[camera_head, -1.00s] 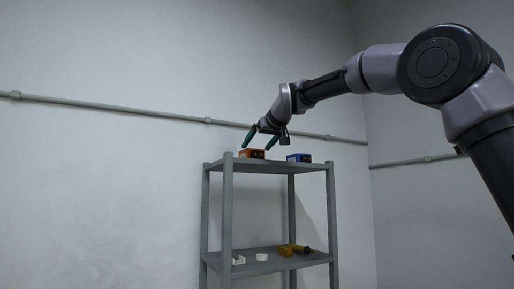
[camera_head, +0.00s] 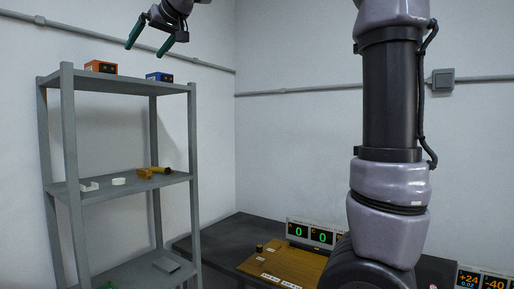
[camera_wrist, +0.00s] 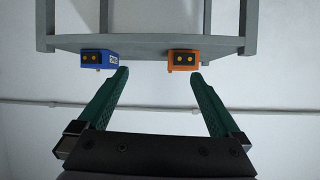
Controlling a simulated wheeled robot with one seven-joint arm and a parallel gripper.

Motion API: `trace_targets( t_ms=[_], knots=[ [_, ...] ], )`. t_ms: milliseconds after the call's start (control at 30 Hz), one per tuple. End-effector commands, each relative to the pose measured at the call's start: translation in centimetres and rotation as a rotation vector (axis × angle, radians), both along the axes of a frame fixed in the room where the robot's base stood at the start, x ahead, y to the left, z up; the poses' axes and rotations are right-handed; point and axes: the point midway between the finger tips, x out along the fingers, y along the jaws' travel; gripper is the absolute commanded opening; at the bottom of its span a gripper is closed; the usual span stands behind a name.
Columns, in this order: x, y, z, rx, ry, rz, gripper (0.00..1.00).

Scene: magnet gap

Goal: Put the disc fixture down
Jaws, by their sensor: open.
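My gripper (camera_head: 147,48) is open and empty, above the top shelf in the head view. In the wrist view its two green fingers (camera_wrist: 158,74) are spread with nothing between them. An orange box (camera_head: 100,67) and a blue box (camera_head: 159,77) stand apart on the top shelf, below the gripper. The wrist view also shows the orange box (camera_wrist: 184,60) and the blue box (camera_wrist: 98,59), beyond the fingertips. A small white disc (camera_head: 118,181) lies on the middle shelf. I cannot tell which thing is the disc fixture.
The grey shelf rack (camera_head: 68,150) stands at the left. A white bracket (camera_head: 89,186) and a yellow tool (camera_head: 154,172) lie on its middle shelf. A dark bench (camera_head: 225,240) carries a wooden board (camera_head: 285,262) and lit displays (camera_head: 310,233). My arm covers part of the bench.

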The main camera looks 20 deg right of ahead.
Motion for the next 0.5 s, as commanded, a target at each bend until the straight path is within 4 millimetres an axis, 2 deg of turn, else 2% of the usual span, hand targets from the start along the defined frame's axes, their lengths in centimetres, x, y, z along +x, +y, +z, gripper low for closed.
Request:
trace_targets(
  t_ms=[33, 67, 100, 167, 200, 233, 333, 400, 500],
  knots=[
    [-0.6, -4.3, -1.8, 0.008, 0.049, -0.062, 1.00],
    [-1.1, -6.6, -3.1, 0.015, 0.084, -0.097, 1.00],
    [-2.2, -9.8, -5.3, 0.024, 0.137, -0.150, 1.00],
    [-4.5, -14.5, -8.7, 0.044, 0.215, -0.232, 1.00],
    [-6.2, -17.2, -11.2, 0.058, 0.268, -0.287, 1.00],
    [-7.7, -19.1, -13.1, 0.072, 0.306, -0.328, 1.00],
    [-12.6, -23.9, -19.2, 0.118, 0.423, -0.456, 1.00],
    [-15.7, -26.0, -23.0, 0.148, 0.489, -0.533, 1.00],
    [-19.1, -27.7, -27.1, 0.186, 0.558, -0.615, 1.00]
  ],
)
